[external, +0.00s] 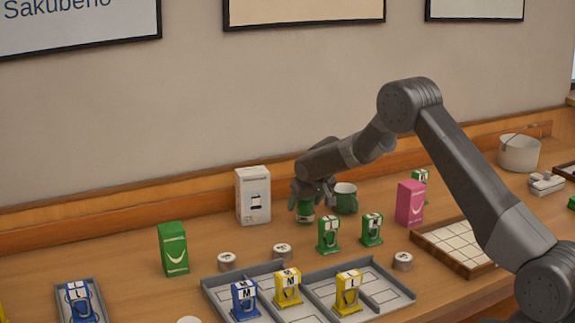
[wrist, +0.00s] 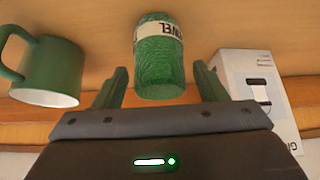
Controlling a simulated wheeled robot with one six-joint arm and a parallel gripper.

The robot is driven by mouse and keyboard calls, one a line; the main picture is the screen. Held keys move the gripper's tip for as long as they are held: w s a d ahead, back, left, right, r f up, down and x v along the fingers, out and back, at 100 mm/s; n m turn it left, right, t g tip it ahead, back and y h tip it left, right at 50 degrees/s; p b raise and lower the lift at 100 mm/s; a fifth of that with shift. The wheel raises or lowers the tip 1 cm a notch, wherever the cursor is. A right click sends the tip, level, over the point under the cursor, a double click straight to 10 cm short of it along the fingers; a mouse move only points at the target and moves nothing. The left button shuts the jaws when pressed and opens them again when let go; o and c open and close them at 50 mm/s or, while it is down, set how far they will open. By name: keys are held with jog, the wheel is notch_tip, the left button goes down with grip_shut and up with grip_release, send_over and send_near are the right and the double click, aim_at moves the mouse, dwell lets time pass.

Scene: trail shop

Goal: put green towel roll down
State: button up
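The green towel roll (external: 305,213) stands on the wooden counter in the external view, just below my gripper (external: 313,196). In the wrist view the towel roll (wrist: 160,60), with a white label band, lies between the two green-tipped fingers of my gripper (wrist: 160,75). The fingers are spread, with a visible gap on each side of the roll, so the gripper is open around it. The roll's upper part is partly hidden by the gripper in the external view.
A green mug (external: 345,198) stands close right of the roll, and a white box (external: 253,196) stands to its left. Green dispensers (external: 328,234), a pink box (external: 410,203) and small tins (external: 282,252) are nearby. A grey divided tray (external: 230,310) lies in front.

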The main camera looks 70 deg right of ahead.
jog(key=shift+r+p, duration=0.25)
jog(key=shift+p, duration=0.05)
jog(key=b+v, duration=0.2)
jog(key=v, duration=1)
jog(key=shift+f, duration=0.1)
jog(key=shift+o, duration=0.6)
